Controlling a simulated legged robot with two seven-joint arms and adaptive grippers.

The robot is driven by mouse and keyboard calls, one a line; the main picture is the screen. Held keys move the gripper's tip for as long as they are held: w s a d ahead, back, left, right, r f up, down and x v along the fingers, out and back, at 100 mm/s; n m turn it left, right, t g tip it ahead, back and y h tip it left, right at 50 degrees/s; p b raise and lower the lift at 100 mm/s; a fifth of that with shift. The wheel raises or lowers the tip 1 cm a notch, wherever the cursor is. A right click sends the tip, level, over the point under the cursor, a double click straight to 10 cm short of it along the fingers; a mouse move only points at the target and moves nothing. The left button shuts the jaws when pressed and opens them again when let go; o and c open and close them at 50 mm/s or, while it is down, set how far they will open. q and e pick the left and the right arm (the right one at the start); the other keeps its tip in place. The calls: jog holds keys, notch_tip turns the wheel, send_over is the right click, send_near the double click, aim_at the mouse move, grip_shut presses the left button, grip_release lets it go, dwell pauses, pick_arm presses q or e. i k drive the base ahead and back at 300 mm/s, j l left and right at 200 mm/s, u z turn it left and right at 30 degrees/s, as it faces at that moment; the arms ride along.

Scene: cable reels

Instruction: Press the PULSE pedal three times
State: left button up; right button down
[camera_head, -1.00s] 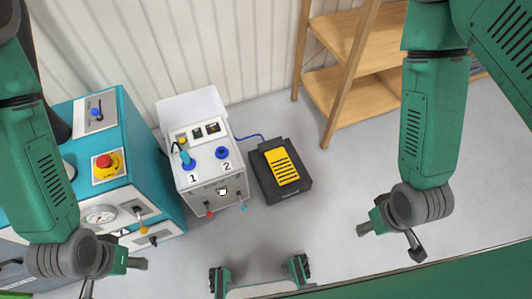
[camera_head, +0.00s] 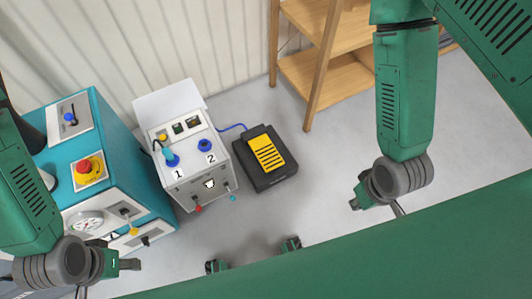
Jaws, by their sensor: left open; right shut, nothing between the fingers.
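The pedal is a black foot switch with a yellow, black-striped tread (camera_head: 266,153). It lies on the floor in the middle of the head view, and a blue cable runs from it to the white control box (camera_head: 187,150). Nothing is touching the pedal. My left gripper (camera_head: 128,264) is open and empty at the lower left, in front of the teal cabinet. My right gripper (camera_head: 360,203) is shut and empty, to the right of the pedal and apart from it. Whether the pedal carries a PULSE label is too small to tell.
A teal cabinet (camera_head: 110,143) with a red stop button (camera_head: 86,166) stands at left. A wooden shelf (camera_head: 318,75) stands behind and right of the pedal. Two of my lower parts show below the pedal. Grey floor is clear around the pedal's right and front.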

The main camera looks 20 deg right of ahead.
aim_at(267, 155)
jog(key=i+l+u, duration=0.2)
jog(key=l+u, duration=0.15)
jog(key=l, duration=0.2)
jog(key=i+l+u, duration=0.1)
jog(key=l+u, duration=0.2)
jog(key=l, duration=0.25)
jog(key=l+u, duration=0.35)
jog(key=l, duration=0.25)
jog(key=i, duration=0.05)
